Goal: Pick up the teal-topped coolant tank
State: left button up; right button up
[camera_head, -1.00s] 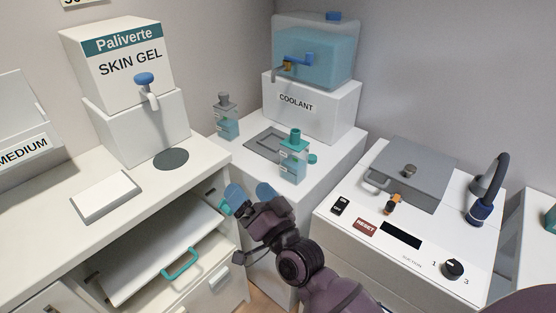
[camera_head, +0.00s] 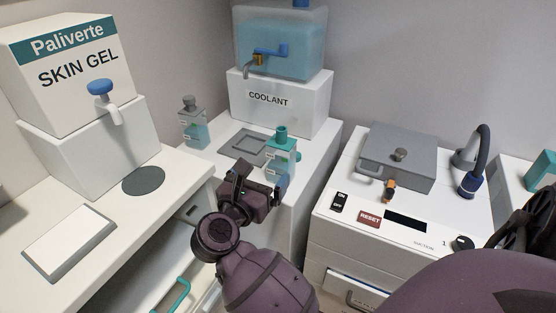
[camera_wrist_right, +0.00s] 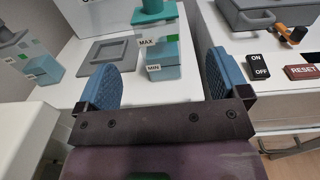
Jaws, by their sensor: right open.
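The teal-topped coolant tank (camera_head: 279,158) stands upright on the white counter beneath the coolant dispenser, near the counter's front edge. It has a clear body with blue liquid and a teal cap. My right gripper (camera_head: 262,180) is open and empty, just in front of the tank and partly covering its lower part in the head view. In the right wrist view the tank (camera_wrist_right: 161,50) appears between the two blue finger pads, beyond the tips, with MAX and MIN labels facing me. Contact is not visible. My left gripper is not in view.
A grey-topped tank (camera_head: 193,132) stands to the left on the same counter. A grey square tray (camera_head: 228,146) lies between them. The coolant dispenser (camera_head: 283,100) is behind. A suction unit (camera_head: 345,235) stands right across a gap; the skin gel counter (camera_head: 180,175) is at left.

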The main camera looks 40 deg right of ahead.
aim_at(277, 152)
jog(key=x, duration=0.4)
jog(key=shift+w+d, duration=0.2)
jog(key=shift+d, duration=0.2)
jog(key=shift+w+d+r, duration=0.1)
jog(key=shift+w+d, duration=0.2)
jog(key=shift+d, duration=0.3)
jog(key=x, duration=0.4)
jog(key=shift+w+a+r, duration=0.1)
jog(key=shift+w+d+b, duration=0.15)
jog(key=shift+d+b, duration=0.1)
jog(key=shift+b, duration=0.05)
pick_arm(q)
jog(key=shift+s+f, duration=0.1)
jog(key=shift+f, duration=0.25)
